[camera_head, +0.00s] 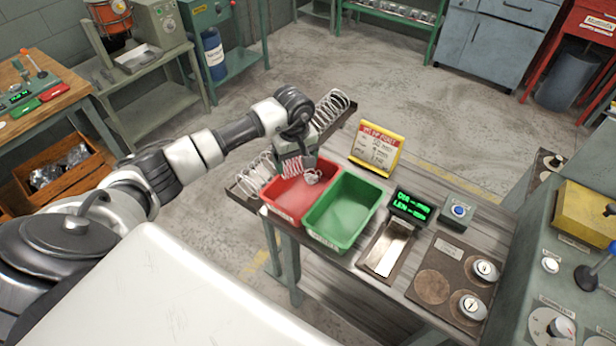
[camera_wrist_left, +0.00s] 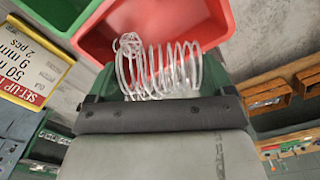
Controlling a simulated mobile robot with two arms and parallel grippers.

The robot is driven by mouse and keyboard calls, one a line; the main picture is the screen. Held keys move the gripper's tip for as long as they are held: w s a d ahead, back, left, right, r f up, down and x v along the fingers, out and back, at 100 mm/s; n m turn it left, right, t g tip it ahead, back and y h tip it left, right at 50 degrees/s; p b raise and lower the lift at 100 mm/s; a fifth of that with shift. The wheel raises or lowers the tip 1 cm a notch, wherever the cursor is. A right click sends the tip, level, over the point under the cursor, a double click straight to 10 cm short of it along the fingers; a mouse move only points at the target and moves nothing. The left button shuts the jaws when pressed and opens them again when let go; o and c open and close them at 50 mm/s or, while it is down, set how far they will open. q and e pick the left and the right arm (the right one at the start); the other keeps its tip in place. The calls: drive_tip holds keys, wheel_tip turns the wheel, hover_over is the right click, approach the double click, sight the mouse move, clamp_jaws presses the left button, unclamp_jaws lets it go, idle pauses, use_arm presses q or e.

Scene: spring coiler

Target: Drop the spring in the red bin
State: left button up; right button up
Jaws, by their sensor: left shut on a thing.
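My left gripper (camera_head: 296,168) is over the red bin (camera_head: 284,211), near its far edge. It is shut on a silvery coil spring (camera_wrist_left: 160,70), which lies across the jaws in the left wrist view. In the head view the spring (camera_head: 292,167) shows small below the gripper, with a pale wire loop (camera_head: 312,177) close to its right; I cannot tell whether that loop is part of it. The red bin (camera_wrist_left: 200,22) fills the background behind the spring in the left wrist view. My right gripper is not in view.
A green bin (camera_head: 340,212) stands against the red bin's right side. Larger coils (camera_head: 330,108) lie in a dark trough behind the red bin.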

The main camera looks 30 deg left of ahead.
sight(295, 175)
use_arm(q)
drive_tip(key=shift+s+f+b, duration=0.2)
drive_tip(key=shift+f+b, duration=0.2)
drive_tip(key=shift+f, duration=0.2)
drive_tip(key=shift+s+f+b, duration=0.15)
drive_tip(key=shift+f+b, duration=0.2)
drive_tip(key=shift+f, duration=0.2)
wheel_tip(295, 175, down, 3)
drive_tip(key=shift+w+b, duration=0.1)
drive_tip(key=shift+b, duration=0.65)
drive_tip(key=shift+f, duration=0.2)
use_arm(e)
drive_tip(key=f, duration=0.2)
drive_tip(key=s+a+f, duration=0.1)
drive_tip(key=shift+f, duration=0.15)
use_arm(q)
drive_tip(key=o, duration=0.8)
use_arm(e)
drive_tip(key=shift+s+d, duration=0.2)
